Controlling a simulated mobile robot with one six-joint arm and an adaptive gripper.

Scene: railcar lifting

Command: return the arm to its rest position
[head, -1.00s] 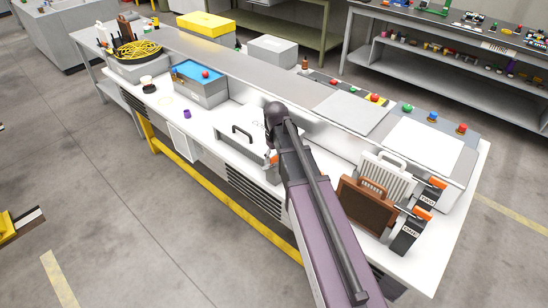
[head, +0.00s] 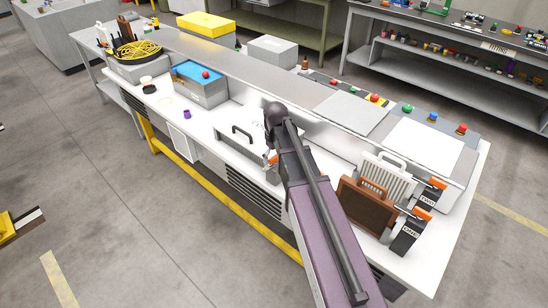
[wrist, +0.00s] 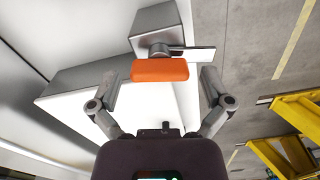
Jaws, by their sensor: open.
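My gripper (wrist: 160,76) is open in the wrist view, with one finger on each side of an orange handle (wrist: 160,70). The handle lies between the fingertips, with a gap on both sides, and nothing is gripped. It is fixed to a grey metal block (wrist: 155,24). In the head view my arm reaches up from the bottom over the white bench (head: 205,133). My gripper itself is hidden or too small to make out there. A small orange part (head: 271,158) shows just left of my arm.
A grey box with a black handle (head: 241,133) lies left of my arm. A brown panel (head: 366,205), a white ribbed case (head: 385,175) and orange-topped dark units (head: 408,233) stand close on its right. A blue-topped box (head: 200,82) and purple cup (head: 187,114) are farther left.

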